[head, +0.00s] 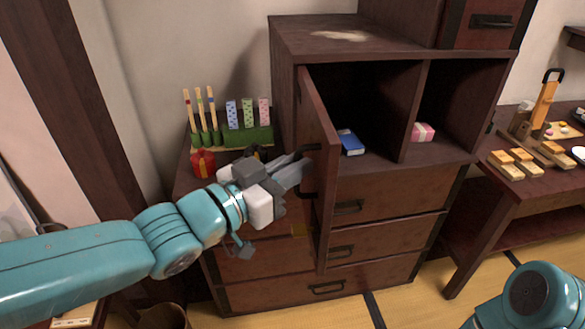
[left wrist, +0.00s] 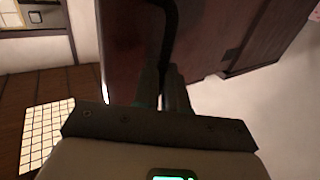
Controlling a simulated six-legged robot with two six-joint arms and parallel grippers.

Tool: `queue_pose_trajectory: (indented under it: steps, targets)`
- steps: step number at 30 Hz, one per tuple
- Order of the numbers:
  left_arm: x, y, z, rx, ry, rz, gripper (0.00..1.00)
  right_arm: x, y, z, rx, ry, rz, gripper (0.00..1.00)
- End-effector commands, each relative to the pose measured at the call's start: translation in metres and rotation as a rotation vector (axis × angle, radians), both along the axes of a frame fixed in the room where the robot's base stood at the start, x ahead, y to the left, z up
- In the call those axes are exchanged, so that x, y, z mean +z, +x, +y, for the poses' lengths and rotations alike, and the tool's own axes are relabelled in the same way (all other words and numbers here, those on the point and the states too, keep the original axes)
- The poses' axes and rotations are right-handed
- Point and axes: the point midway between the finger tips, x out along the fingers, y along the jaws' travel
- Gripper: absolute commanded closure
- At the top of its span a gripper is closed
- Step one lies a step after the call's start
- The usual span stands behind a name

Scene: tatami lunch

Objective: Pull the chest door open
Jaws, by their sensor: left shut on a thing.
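The dark wooden chest (head: 390,190) stands in the middle of the head view. Its door (head: 322,160) is swung open on the left side, with its edge toward me. Two compartments show behind it. My left gripper (head: 300,172) is at the outer face of the door, shut on the dark door handle (head: 312,148). In the left wrist view, the handle (left wrist: 169,40) runs down between the fingers (left wrist: 165,88), in front of the door panel (left wrist: 125,45). Of my right arm, only a teal part shows at the lower right; its gripper is out of view.
A blue box (head: 351,143) and a pink box (head: 422,133) lie in the compartments. A green stand (head: 235,137) and a red pot (head: 203,163) stand left of the door. A table (head: 500,195) with wooden pieces is at the right. Drawers (head: 375,240) are shut below.

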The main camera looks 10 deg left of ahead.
Motion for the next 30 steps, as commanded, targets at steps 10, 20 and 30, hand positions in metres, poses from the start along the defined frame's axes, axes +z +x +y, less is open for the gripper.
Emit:
queue_pose_trajectory:
  steps: [10, 20, 30]
  targets:
    - [0.0014, 0.0047, 0.0010, 0.012, -0.003, 0.001, 1.00, -0.0003, 0.0001, 0.0000, 0.000, 0.000, 0.000, 0.57]
    - [0.0014, 0.0048, 0.0012, 0.012, -0.004, 0.002, 1.00, -0.0003, 0.0001, 0.0000, 0.000, 0.000, 0.000, 0.57]
    - [0.0006, 0.0030, 0.0015, 0.007, -0.003, 0.001, 0.64, -0.0004, 0.0000, 0.0000, 0.000, 0.000, 0.000, 0.57]
